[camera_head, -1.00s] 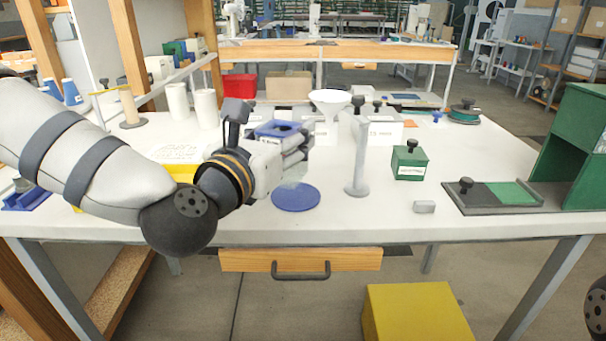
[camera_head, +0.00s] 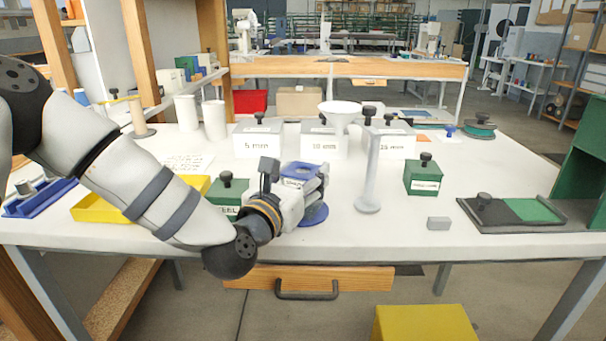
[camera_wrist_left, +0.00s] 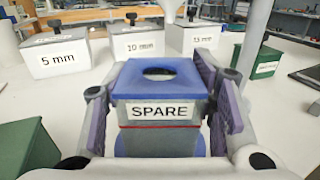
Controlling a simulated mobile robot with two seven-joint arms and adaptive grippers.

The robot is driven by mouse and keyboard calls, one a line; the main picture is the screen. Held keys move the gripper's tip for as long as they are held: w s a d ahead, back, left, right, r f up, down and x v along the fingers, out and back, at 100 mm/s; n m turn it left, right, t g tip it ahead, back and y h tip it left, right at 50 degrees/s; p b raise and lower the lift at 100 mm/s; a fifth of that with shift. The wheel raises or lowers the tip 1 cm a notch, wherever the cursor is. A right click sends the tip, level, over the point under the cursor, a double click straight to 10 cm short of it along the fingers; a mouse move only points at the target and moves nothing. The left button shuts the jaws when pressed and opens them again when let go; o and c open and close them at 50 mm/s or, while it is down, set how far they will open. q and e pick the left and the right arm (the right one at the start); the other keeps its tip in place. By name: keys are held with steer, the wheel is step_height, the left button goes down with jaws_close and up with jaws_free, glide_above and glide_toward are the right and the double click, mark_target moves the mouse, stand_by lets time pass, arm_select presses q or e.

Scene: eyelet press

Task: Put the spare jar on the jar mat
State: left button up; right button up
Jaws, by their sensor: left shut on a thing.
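The spare jar (camera_head: 300,169) has a blue lid with a round hole and a grey body; its SPARE label and a red line show in the left wrist view (camera_wrist_left: 160,135). My left gripper (camera_head: 306,190) is shut on the jar, with one finger on each side, and the jar is upright. The round blue jar mat (camera_head: 315,215) is partly hidden behind the jar and gripper. In the left wrist view, blue mat edges show on both sides of the jar's base. I cannot tell whether the jar touches the mat. My right gripper is out of view.
A green box (camera_head: 228,193) stands just left of my gripper, by a yellow tray (camera_head: 95,208). A grey stand with a funnel (camera_head: 368,180) is close on the right. White boxes labelled in mm (camera_head: 258,140) stand behind. The table front right of the mat is mostly clear.

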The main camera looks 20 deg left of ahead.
arm_select(q)
steer(key=o, duration=1.1)
steer(key=shift+f, duration=0.1)
steer(key=shift+o, duration=0.2)
steer(key=shift+s+r, duration=0.1)
steer(key=shift+r, duration=0.25)
steer(key=s+a, duration=0.1)
steer(key=s, duration=1)
steer(key=shift+s+a+f+p, duration=0.15)
steer(key=shift+s+a+p, duration=0.05)
steer(key=shift+s+p, duration=0.15)
